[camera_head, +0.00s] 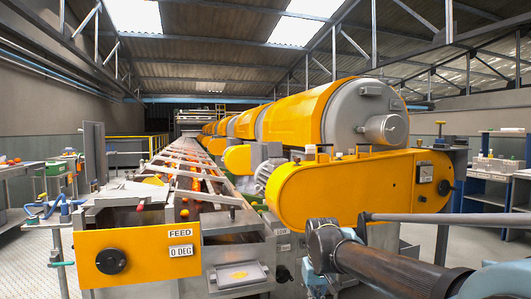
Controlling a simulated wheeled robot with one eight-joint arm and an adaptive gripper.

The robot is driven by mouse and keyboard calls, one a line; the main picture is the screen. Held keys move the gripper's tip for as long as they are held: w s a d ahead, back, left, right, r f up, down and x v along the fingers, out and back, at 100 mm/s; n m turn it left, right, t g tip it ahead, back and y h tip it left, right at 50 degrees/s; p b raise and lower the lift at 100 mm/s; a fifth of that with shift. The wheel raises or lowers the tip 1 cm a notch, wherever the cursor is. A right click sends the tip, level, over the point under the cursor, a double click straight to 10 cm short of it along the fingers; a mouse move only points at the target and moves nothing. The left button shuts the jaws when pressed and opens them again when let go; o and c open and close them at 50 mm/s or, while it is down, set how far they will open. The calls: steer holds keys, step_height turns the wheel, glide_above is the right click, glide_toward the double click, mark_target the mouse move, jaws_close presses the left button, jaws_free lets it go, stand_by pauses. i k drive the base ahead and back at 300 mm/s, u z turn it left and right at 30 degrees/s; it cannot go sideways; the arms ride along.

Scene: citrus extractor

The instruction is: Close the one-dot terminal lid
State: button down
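I cannot pick out a lid marked with one dot for certain; any dots are too small to read. A grey flat plate with a small yellow mark (238,276) sits low on the front of the conveyor machine, right of the yellow FEED panel (140,255). I cannot tell whether it is a lid, or open or shut. My arm shows at the lower right, in front of the yellow drive cover (345,190). My gripper's fingers do not show.
The conveyor (180,172) with oranges runs away toward the back. Large yellow and grey drums (290,120) stand along its right side. A bench with blue legs (490,185) stands at the right. Valves and pipes (50,210) stand at the left. Open floor (30,265) shows at the lower left.

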mark_target(274, 148)
steer(key=u, duration=1.25)
steer(key=i, duration=0.75)
steer(key=z, duration=1.35)
